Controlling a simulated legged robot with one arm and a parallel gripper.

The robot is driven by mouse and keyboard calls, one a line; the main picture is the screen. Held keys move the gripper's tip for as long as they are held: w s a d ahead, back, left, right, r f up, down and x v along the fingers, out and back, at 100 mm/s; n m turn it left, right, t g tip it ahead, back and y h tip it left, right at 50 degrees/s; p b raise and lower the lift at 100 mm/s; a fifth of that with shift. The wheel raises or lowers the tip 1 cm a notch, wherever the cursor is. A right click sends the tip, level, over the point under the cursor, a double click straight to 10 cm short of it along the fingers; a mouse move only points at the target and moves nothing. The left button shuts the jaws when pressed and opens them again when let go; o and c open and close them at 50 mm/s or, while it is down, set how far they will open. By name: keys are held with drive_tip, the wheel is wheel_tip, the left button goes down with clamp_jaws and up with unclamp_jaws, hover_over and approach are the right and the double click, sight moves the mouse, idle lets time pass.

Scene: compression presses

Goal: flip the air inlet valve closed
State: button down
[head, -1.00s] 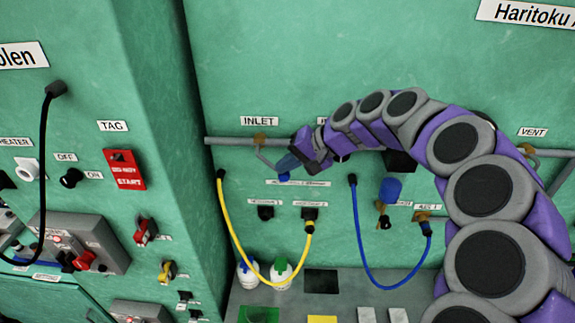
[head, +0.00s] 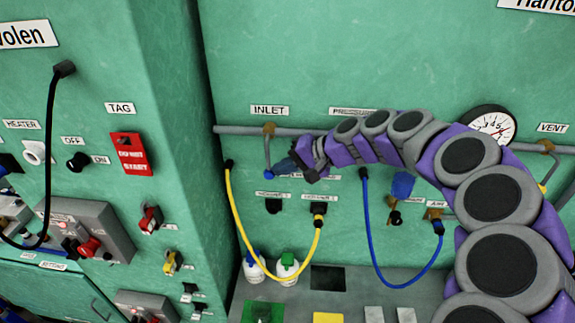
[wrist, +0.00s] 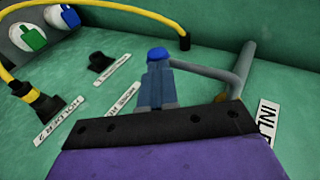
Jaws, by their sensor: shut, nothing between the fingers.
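The inlet valve is a thin grey lever (head: 266,152) below the INLET label (head: 269,110), on the horizontal grey pipe. It hangs nearly straight down in the head view, with a blue tip at its lower end. In the wrist view the grey lever (wrist: 200,71) ends in the blue tip (wrist: 157,53) just beyond my fingertips. My gripper (head: 284,165) is shut and empty, just right of the lever in the head view. In the wrist view my gripper (wrist: 157,72) overlaps the blue tip; I cannot tell whether they touch.
A yellow hose (head: 241,235) hangs below the inlet and a blue hose (head: 375,250) hangs farther right. A pressure gauge (head: 492,124) is behind my arm. The left cabinet carries a red tag (head: 132,154) and several switches. Bottles (head: 286,268) stand on the ledge below.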

drive_tip(key=shift+a+f, duration=0.2)
drive_tip(key=shift+a, duration=0.05)
idle(0.5)
drive_tip(key=shift+d, duration=0.1)
drive_tip(key=v, duration=1.7)
drive_tip(key=shift+r, duration=0.2)
drive_tip(key=shift+d, duration=0.1)
